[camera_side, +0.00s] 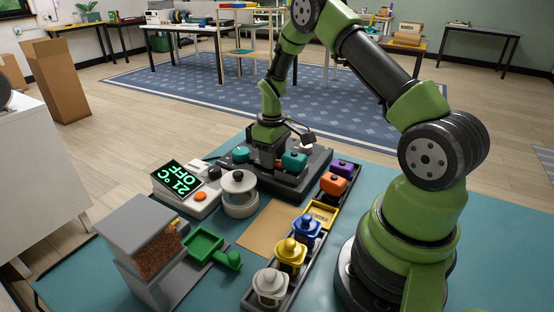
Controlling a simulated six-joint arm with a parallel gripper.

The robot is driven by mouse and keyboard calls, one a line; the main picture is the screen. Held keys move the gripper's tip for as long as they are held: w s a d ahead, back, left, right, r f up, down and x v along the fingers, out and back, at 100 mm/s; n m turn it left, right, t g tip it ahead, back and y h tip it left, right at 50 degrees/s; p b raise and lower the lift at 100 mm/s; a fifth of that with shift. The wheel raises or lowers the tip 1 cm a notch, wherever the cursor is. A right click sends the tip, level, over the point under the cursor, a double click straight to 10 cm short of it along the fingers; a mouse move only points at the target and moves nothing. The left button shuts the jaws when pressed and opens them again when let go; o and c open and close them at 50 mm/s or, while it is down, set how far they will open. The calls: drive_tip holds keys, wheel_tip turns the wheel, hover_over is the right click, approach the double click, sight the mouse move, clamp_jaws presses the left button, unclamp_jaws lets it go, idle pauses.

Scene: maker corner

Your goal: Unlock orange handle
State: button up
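An orange block-like piece with a dark knob on top, which looks like the orange handle (333,185), sits in the long dark tray (258,302) right of centre. A purple piece (342,168) is just behind it. My gripper (266,164) points down over the dark board (294,188) at the back of the table, left of and apart from the orange piece. A teal piece (294,160) stands on that board just right of my gripper, and another teal piece (241,154) is to its left. My fingertips are too small and dark to show whether they hold anything.
A device with a "21°C OFF" display (180,178) and a round lidded pot (239,194) stand left of the board. Blue (307,228), yellow (290,254) and white (270,285) lidded jars fill the tray's front. A hopper (150,250) and green scoop (205,244) are front left.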

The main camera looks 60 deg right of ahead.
drive_tip(key=c, duration=0.5)
drive_tip(key=shift+c, duration=0.2)
drive_tip(key=shift+w, duration=1.35)
drive_tip(key=o, duration=0.5)
drive_tip(key=shift+o, duration=0.2)
wheel_tip(320, 180, up, 7)
